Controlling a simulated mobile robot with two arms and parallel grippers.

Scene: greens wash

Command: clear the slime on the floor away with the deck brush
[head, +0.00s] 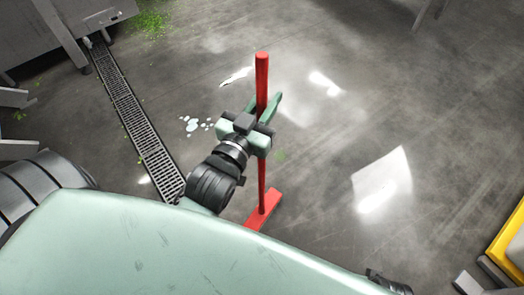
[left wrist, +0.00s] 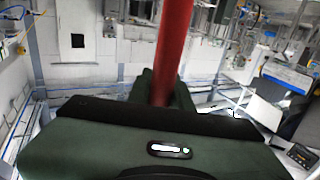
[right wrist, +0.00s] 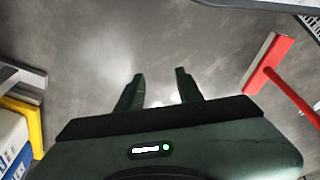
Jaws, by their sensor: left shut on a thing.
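The deck brush is red, with a long handle (head: 262,75) standing nearly upright and a flat head (head: 264,211) low at the floor. My left gripper (head: 261,122) is shut on the handle; the handle also rises between its fingers in the left wrist view (left wrist: 172,50). The brush head shows at the right of the right wrist view (right wrist: 268,62). My right gripper (right wrist: 160,88) is open and empty above the floor.
A drain grate (head: 136,118) runs along the floor at left. Scattered green bits (head: 150,25) lie at the upper left, by a grey machine (head: 30,30). Small wet spots (head: 190,125) are beside the drain. A yellow-edged object (head: 510,245) stands at lower right.

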